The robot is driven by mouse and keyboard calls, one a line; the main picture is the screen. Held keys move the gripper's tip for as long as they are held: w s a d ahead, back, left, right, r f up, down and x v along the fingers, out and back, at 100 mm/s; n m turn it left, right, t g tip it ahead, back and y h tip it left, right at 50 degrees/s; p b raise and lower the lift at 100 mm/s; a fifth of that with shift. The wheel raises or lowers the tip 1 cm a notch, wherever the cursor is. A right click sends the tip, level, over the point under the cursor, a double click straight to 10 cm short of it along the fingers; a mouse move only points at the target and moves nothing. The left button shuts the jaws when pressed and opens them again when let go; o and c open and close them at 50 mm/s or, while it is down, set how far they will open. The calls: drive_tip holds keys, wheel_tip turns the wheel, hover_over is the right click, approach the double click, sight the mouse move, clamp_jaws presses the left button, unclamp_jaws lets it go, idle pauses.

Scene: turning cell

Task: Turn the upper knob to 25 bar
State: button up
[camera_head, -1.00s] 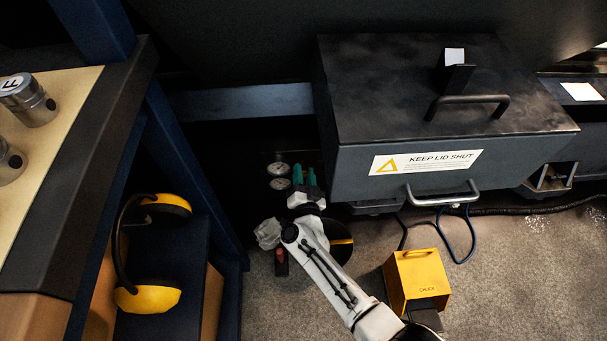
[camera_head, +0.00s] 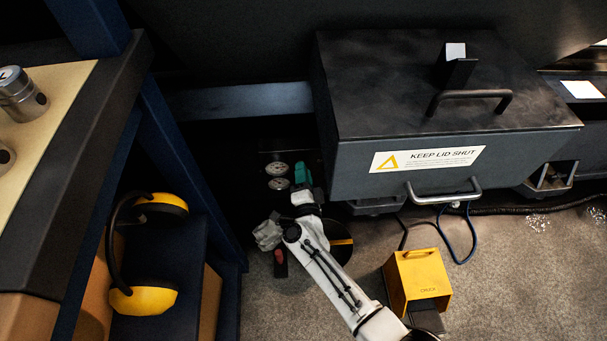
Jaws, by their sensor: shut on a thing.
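Two round white pressure gauges, an upper one (camera_head: 277,168) and a lower one (camera_head: 279,184), sit on a dark panel left of the grey lidded box. Their readings are too small to make out. My gripper (camera_head: 303,170) has teal fingers and is beside the upper gauge, just to its right. The fingers are closed on the upper knob. The knob itself is hidden by the fingers and wrist, so its setting cannot be seen. No lower knob can be made out.
A grey box (camera_head: 385,187) marked KEEP LID SHUT stands close to the right of my gripper. A yellow chuck pedal (camera_head: 418,275) is on the floor. A bench with metal parts (camera_head: 20,97) and yellow earmuffs (camera_head: 146,300) are at left.

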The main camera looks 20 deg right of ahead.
idle(0.4)
drive_tip(key=o, duration=1)
drive_tip(key=shift+o, duration=0.2)
drive_tip(key=p+v, duration=0.3)
drive_tip(key=v, duration=0.7)
drive_tip(key=shift+s+p, duration=0.3)
drive_tip(key=shift+s, duration=0.1)
drive_tip(key=shift+a, duration=0.1)
